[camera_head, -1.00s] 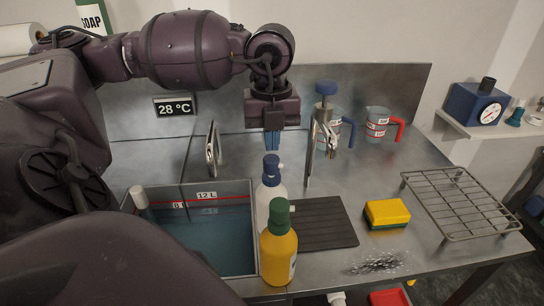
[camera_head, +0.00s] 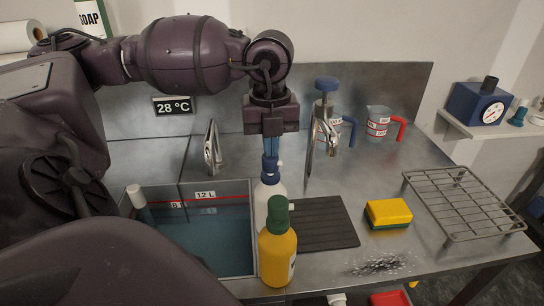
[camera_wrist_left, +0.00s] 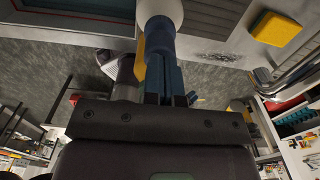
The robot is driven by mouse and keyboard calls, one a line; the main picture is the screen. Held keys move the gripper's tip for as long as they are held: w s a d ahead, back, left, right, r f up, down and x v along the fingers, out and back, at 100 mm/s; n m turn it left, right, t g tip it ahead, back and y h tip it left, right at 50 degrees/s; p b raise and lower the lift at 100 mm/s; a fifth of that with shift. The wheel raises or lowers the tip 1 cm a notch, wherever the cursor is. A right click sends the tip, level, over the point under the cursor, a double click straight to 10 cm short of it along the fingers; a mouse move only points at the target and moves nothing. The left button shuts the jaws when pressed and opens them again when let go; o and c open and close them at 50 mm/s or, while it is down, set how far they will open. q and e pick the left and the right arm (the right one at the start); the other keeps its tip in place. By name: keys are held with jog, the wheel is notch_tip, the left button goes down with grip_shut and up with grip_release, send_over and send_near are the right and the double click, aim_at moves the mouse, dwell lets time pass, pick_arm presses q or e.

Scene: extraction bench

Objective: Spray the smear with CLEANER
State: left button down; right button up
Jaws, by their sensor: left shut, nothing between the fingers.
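A white bottle with a blue top (camera_head: 270,190) stands beside the sink's right edge, partly behind a yellow bottle with a green cap (camera_head: 279,250). I cannot read which is CLEANER. A dark speckled smear (camera_head: 380,264) lies on the counter's front right; it also shows in the left wrist view (camera_wrist_left: 212,57). My left gripper (camera_head: 271,157) is shut and empty, its fingers pointing down at the blue top. In the left wrist view the fingertips (camera_wrist_left: 163,68) are right at the blue top (camera_wrist_left: 158,38); I cannot tell whether they touch. My right gripper is out of view.
A water-filled sink (camera_head: 215,235) lies left of the bottles. A dark ribbed mat (camera_head: 325,225), a yellow-green sponge (camera_head: 388,213) and a wire rack (camera_head: 465,205) lie to the right. Taps (camera_head: 318,140) and jugs (camera_head: 379,122) stand behind.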

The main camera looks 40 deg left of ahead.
pick_arm(q)
jog(key=shift+f+b, duration=0.35)
jog(key=shift+f, duration=0.3)
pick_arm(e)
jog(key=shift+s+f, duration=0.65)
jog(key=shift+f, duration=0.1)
pick_arm(q)
jog(key=shift+r, duration=0.15)
jog(key=shift+r+p, duration=0.5)
jog(key=shift+r, duration=1)
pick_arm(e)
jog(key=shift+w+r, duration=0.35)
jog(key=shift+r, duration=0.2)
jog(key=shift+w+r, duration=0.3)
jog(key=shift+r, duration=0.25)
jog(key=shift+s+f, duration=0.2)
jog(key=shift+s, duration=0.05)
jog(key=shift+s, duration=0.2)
